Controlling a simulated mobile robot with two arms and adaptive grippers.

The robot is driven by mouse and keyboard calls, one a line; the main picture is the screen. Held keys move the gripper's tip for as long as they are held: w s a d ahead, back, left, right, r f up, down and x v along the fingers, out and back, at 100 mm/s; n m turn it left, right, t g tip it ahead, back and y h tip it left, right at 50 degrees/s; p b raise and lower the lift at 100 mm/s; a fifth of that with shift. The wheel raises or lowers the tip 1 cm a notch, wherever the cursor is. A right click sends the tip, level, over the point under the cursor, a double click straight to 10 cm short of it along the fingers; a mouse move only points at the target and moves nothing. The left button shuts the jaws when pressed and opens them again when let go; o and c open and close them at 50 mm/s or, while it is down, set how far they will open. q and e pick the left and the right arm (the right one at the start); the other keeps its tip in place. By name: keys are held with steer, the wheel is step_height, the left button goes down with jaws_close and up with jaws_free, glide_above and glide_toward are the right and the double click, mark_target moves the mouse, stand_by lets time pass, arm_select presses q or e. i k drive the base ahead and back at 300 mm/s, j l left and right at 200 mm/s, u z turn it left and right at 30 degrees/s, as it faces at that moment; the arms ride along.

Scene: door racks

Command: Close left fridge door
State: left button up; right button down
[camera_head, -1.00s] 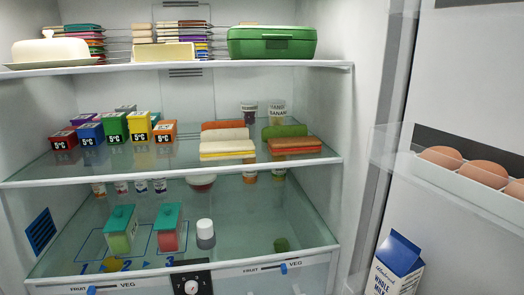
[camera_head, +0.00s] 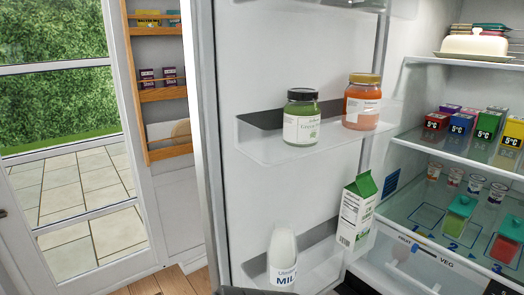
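The left fridge door (camera_head: 260,70) stands open in the middle of the view, with its inner side facing me. Its door bins hold a green jar (camera_head: 301,117), an orange jar (camera_head: 362,102), a green and white carton (camera_head: 357,212) and a white milk bottle (camera_head: 283,258). The carton leans to one side. The fridge interior (camera_head: 400,90) is open to the right of the door. Neither gripper can be made out. A dark shape at the bottom edge is too cut off to identify.
Inside the fridge are a shelf with small colored boxes (camera_head: 461,124) and a covered butter dish (camera_head: 474,43). Left of the door are a wooden wall rack (camera_head: 160,92) and a glazed door (camera_head: 70,140). A strip of wooden floor (camera_head: 172,280) shows below the rack.

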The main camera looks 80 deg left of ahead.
mark_target(242, 58)
steer(key=k+j, duration=0.45)
steer(key=j, duration=0.15)
steer(key=k+j, duration=0.5)
steer(key=j, duration=0.6)
steer(key=i+j, duration=0.15)
steer(key=j, duration=0.8)
steer(key=i+j, duration=0.15)
steer(key=j, duration=0.3)
